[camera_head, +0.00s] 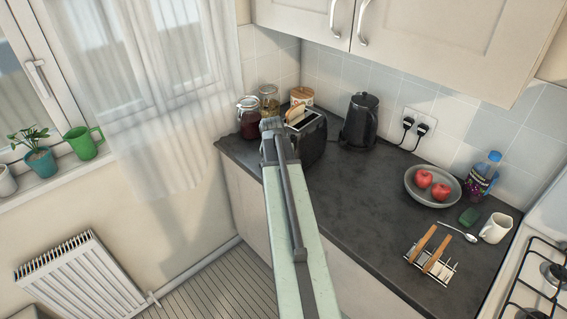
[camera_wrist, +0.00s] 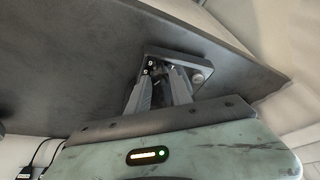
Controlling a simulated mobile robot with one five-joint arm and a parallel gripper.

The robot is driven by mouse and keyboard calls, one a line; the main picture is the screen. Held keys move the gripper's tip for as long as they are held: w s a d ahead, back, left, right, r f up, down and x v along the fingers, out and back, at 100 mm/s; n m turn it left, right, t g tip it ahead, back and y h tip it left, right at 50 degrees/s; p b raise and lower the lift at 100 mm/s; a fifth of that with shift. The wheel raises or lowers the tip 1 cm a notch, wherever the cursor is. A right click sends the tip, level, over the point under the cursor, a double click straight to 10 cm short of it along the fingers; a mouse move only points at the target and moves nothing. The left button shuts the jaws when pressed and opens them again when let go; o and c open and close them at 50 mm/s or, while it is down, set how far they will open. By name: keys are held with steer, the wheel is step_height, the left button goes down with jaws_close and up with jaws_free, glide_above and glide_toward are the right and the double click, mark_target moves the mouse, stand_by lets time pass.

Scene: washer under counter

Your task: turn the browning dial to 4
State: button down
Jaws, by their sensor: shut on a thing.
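The black toaster (camera_head: 313,135) stands on the worktop near the corner, with a pale slice of bread (camera_head: 300,117) showing at its top. My arm reaches up to the toaster's near left end, where my gripper (camera_head: 269,126) is. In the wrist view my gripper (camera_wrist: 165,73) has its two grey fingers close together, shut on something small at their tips. The fingers and a dark bracket-like shape there hide most of it. The browning dial cannot be made out clearly, and no number or pointer is readable in either view.
Glass jars (camera_head: 249,117) stand just behind my gripper. A black kettle (camera_head: 360,121) is right of the toaster. A fruit bowl (camera_head: 411,187), toast rack (camera_head: 431,268), mug (camera_head: 496,228) and bottle (camera_head: 482,176) are farther right. The worktop (camera_head: 350,200) between is clear.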

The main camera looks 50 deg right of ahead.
steer(key=c, duration=1.4)
jaws_free()
steer(key=shift+s+a, duration=0.1)
steer(key=shift+s, duration=0.05)
steer(key=p+v, duration=0.8)
steer(key=shift+r, duration=0.4)
